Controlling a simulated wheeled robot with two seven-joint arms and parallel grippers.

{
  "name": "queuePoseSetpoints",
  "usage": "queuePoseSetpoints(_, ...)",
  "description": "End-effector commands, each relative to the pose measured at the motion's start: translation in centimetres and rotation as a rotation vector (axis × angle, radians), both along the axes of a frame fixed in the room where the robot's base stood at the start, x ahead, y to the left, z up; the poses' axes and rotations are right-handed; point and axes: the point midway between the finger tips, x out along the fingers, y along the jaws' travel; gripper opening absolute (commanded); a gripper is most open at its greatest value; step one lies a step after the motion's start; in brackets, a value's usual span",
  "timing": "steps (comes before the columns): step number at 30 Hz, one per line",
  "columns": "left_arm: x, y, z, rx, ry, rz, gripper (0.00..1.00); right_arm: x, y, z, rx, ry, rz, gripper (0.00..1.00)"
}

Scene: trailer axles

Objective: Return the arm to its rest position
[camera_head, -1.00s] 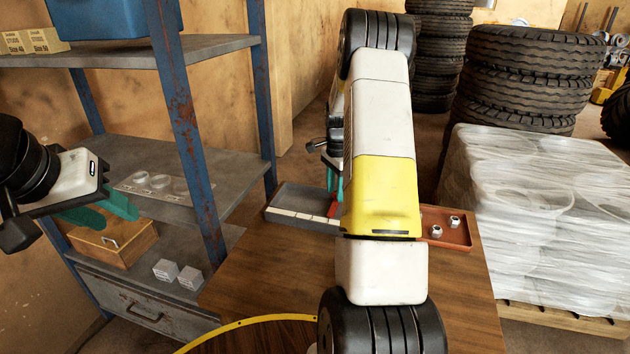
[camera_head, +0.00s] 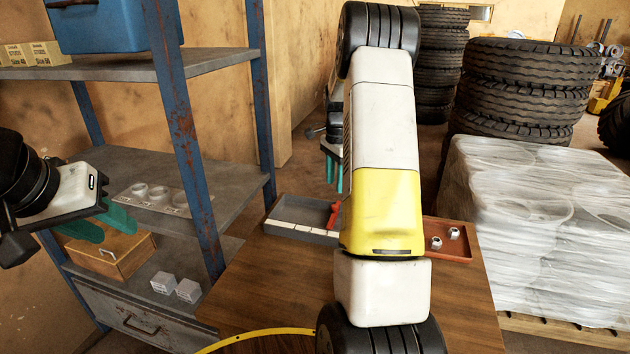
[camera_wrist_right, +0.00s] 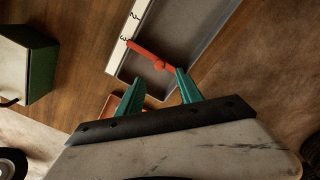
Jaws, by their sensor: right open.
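My right arm reaches forward over the table in the head view, with its yellow and white links in front of the camera. The right gripper (camera_head: 333,168) is partly hidden behind them. In the right wrist view the right gripper (camera_wrist_right: 158,92) is open, with nothing between its teal fingers. A red tool-like piece (camera_wrist_right: 148,54) lies in the grey tray (camera_wrist_right: 186,30) beyond the fingertips. It also shows in the head view (camera_head: 334,215), inside the tray's right part. My left gripper (camera_head: 101,224) hangs in front of the shelf, its teal fingers apart and empty.
A wooden table (camera_head: 262,287) holds the grey tray and a red-brown tray (camera_head: 462,252) with two nuts. A metal shelf (camera_head: 228,172) stands left, with a wooden box (camera_head: 110,256) and grey cubes. A wrapped pallet (camera_head: 540,220) and tyres (camera_head: 525,85) stand right.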

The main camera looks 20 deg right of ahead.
Motion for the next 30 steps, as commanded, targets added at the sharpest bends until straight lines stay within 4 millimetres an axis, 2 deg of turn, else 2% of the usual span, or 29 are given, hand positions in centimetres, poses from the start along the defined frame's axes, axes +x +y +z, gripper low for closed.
queuePoseSetpoints(11,0.0,0.0,0.0,0.000,0.000,0.000,0.36,0.0,0.0,0.0,0.000,-0.001,0.001,0.43)
queuePoseSetpoints(14,0.0,0.0,0.0,0.000,0.000,0.000,0.36,-0.2,0.4,0.9,0.002,-0.013,0.022,0.43)
queuePoseSetpoints(17,0.0,0.0,0.0,0.000,0.000,0.000,0.36,-1.0,1.7,3.1,0.008,-0.044,0.091,0.43)
queuePoseSetpoints(20,0.0,0.0,0.0,0.000,0.000,0.000,0.36,-2.6,3.8,6.4,0.013,-0.096,0.204,0.43)
queuePoseSetpoints(24,0.0,0.0,0.0,0.000,0.000,0.000,0.36,-5.7,7.1,10.8,0.012,-0.176,0.393,0.43)
queuePoseSetpoints(30,0.0,0.0,0.0,0.000,0.000,0.000,0.36,-11.2,11.5,15.5,-0.011,-0.290,0.666,0.43)
